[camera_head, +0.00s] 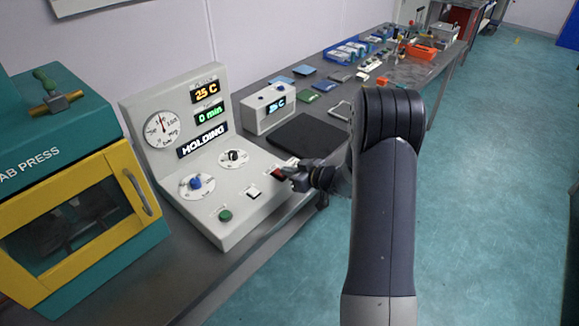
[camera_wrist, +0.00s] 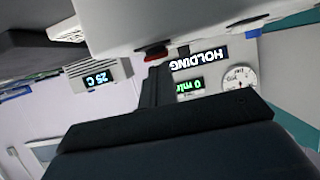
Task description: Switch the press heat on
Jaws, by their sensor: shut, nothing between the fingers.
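The press control console (camera_head: 232,218) is light grey, with a lit sloping panel reading 25 C, 0 min and HOLDING (camera_head: 203,141). Its front deck holds a blue knob (camera_head: 195,183), a black knob (camera_head: 233,156), a green button (camera_head: 225,215), a white switch (camera_head: 254,193) and a red switch (camera_head: 276,173). Labels are too small to tell which one is heat. My gripper (camera_head: 286,174) is shut and empty, its tips at the red switch and partly covering it. In the wrist view, upside down, the red switch (camera_wrist: 156,54) is just beyond the fingertips (camera_wrist: 156,70); contact cannot be told.
The green and yellow lab press (camera_head: 75,220) stands at left. A small box reading 25 C (camera_head: 267,108) and a dark mat (camera_head: 306,136) lie behind the console. Trays and tools fill the far bench. The floor at right is clear.

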